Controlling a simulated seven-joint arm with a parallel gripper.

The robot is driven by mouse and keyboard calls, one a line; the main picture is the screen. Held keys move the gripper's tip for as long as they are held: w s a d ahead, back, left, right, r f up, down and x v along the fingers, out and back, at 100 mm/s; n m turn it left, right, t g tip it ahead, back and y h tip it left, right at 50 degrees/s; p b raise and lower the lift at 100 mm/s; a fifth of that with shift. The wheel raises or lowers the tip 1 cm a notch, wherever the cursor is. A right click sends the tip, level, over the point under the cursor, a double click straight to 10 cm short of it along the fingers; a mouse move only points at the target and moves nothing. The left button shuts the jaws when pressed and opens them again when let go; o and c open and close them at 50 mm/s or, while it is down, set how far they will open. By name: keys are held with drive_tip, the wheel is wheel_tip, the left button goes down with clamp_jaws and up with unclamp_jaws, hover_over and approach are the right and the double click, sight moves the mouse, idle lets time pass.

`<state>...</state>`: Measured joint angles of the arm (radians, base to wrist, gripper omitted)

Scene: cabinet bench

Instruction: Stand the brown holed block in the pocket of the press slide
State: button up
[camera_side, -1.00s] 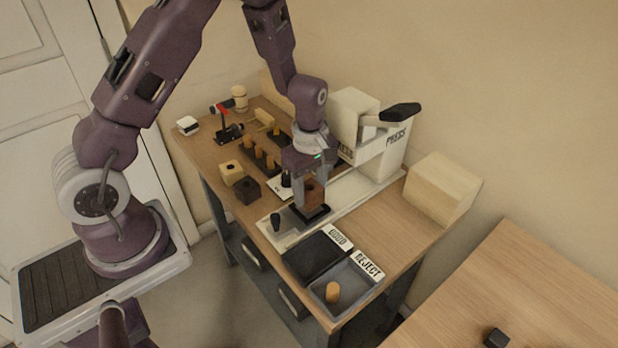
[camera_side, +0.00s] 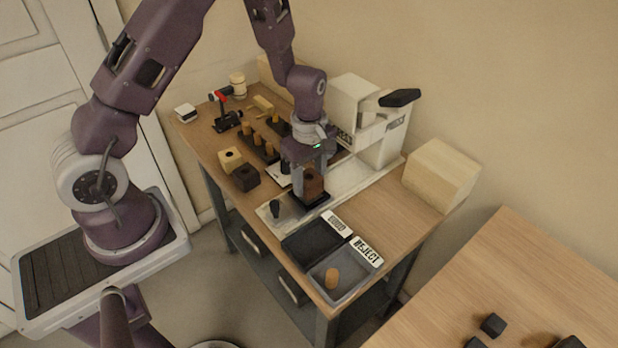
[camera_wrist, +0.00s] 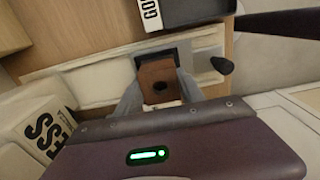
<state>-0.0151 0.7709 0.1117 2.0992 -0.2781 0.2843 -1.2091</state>
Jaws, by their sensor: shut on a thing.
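The brown holed block (camera_side: 314,183) is upright between the fingers of my gripper (camera_side: 310,190), which is shut on it. The block is at the dark pocket (camera_side: 319,202) of the press slide, on the pale base (camera_side: 290,214) in front of the press (camera_side: 375,145). In the wrist view the block (camera_wrist: 158,80) shows its round hole, with the dark pocket (camera_wrist: 172,52) around or just beyond it. I cannot tell whether its bottom is seated or slightly above the pocket floor. The fingers hide its sides.
A black knob (camera_side: 275,208) stands on the slide's left end. A light block (camera_side: 231,159) and a dark block (camera_side: 246,178) stand left.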

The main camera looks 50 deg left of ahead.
drive_tip(key=shift+f, duration=0.95)
idle(1.0)
drive_tip(key=o, duration=1.4)
drive_tip(key=shift+o, duration=0.2)
drive_tip(key=shift+s, duration=0.1)
drive_tip(key=shift+r, duration=3.5)
